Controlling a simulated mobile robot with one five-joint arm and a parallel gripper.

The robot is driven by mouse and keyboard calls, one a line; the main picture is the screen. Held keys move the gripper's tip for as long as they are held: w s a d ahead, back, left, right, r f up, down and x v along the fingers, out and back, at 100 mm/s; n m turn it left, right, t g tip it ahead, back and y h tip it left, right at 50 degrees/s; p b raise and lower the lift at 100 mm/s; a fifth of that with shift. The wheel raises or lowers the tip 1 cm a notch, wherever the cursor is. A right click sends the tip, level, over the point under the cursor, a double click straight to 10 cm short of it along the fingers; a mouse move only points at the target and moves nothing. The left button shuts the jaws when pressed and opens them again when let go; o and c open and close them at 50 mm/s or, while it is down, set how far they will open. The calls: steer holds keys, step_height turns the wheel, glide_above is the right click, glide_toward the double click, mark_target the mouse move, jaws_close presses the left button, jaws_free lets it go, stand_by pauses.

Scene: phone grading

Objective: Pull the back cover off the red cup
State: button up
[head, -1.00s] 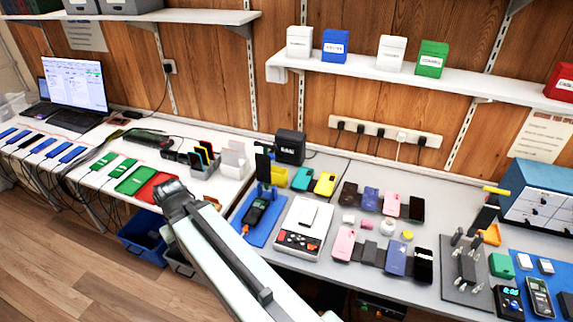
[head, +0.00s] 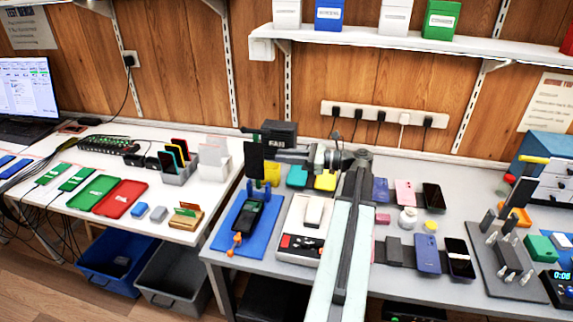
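I cannot make out a red cup with a back cover on it. A dark phone (head: 248,216) lies on a blue mat (head: 222,236) on the grey bench, with a small orange piece (head: 237,239) at its lower left. An upright black slab (head: 255,160) stands behind it. My arm reaches up over the bench and bends left. My gripper (head: 256,152) is at the far left end, above the back of the mat and close to the slab. Its fingers are too small and overlapped to read, and nothing clear shows in it.
A white tray (head: 291,262) stands right of the mat. Several phones, including a blue one (head: 427,254), lie right of my arm. A black box (head: 279,133) is behind my gripper. A grey fixture (head: 508,276) stands at right, and a shelf (head: 400,43) overhangs the back.

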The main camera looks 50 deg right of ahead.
steer(key=d+x, duration=0.1)
steer(key=x, duration=0.5)
steer(key=shift+w+r+m+t, duration=0.4)
steer(key=shift+w+r, duration=0.05)
steer(key=shift+w, duration=0.1)
steer(key=shift+a, duration=0.1)
steer(key=shift+c, duration=0.3)
jaws_close()
steer(key=shift+s+a, duration=0.1)
steer(key=shift+a, duration=0.1)
steer(key=shift+s+a+r+p, duration=0.25)
steer(key=shift+a+r+p, duration=0.2)
steer(key=shift+r+p, duration=0.25)
steer(key=shift+s+a+r+p, duration=0.25)
steer(key=shift+a+r+p, duration=0.2)
steer(key=shift+r+p, duration=0.25)
steer(key=shift+s+a+r+p, duration=0.25)
steer(key=shift+a+r+p, duration=0.2)
steer(key=shift+r+p, duration=0.25)
